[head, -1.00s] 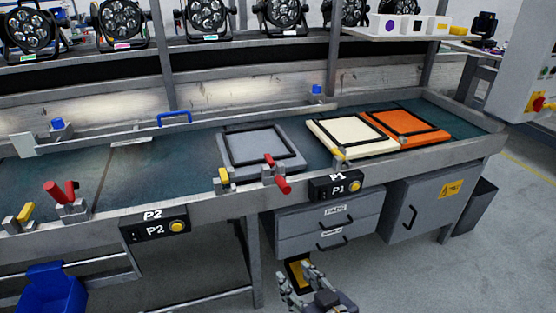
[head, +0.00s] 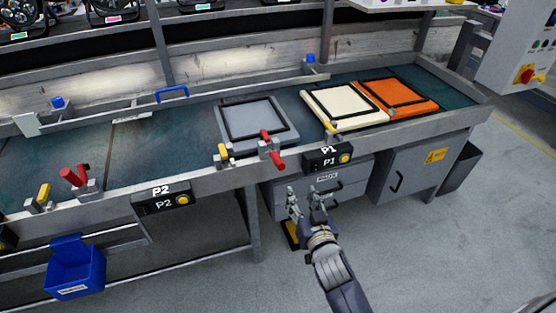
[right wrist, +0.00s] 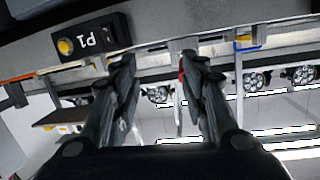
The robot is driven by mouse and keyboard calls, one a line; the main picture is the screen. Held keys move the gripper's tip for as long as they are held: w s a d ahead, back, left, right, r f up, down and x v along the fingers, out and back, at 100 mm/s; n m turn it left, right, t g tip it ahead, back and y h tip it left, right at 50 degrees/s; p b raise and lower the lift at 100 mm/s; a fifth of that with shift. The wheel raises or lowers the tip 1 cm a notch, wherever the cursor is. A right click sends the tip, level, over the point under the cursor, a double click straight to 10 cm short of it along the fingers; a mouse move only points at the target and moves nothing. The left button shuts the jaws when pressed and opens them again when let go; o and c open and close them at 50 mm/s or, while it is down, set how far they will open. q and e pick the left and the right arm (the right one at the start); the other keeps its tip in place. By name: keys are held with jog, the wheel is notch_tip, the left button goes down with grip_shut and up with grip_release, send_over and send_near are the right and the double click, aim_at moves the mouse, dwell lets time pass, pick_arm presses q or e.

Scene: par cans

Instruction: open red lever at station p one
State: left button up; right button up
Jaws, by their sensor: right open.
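The red lever (head: 277,160) sits on a small metal clamp at the front edge of the bench, just left of the black P1 box (head: 328,157) with its yellow button. My right gripper (head: 304,196) is open and empty, in front of the bench and below the lever, apart from it. In the right wrist view, the open fingers (right wrist: 159,62) point up at the bench edge. The P1 box (right wrist: 91,40) is upside down at left there, and a small red piece (right wrist: 181,75) shows beside the right finger. My left gripper is not in view.
A grey framed panel (head: 287,133) lies behind the lever, with cream and orange panels to its right. A yellow-handled clamp (head: 223,153) is left of the lever. Another red lever (head: 72,178) stands near the P2 box (head: 161,199). Drawers are under P1.

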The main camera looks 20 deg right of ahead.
aim_at(278, 161)
jog(key=w, duration=0.4)
jog(key=w+a+r+t+y, duration=0.1)
jog(key=w, duration=0.4)
jog(key=w+a+r+t, duration=0.1)
jog(key=w, duration=0.3)
jog(key=shift+w+a+r, duration=0.25)
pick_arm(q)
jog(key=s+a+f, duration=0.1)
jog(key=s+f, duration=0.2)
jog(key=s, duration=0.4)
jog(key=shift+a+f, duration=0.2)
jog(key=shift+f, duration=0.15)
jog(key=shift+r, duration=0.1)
pick_arm(e)
grip_shut()
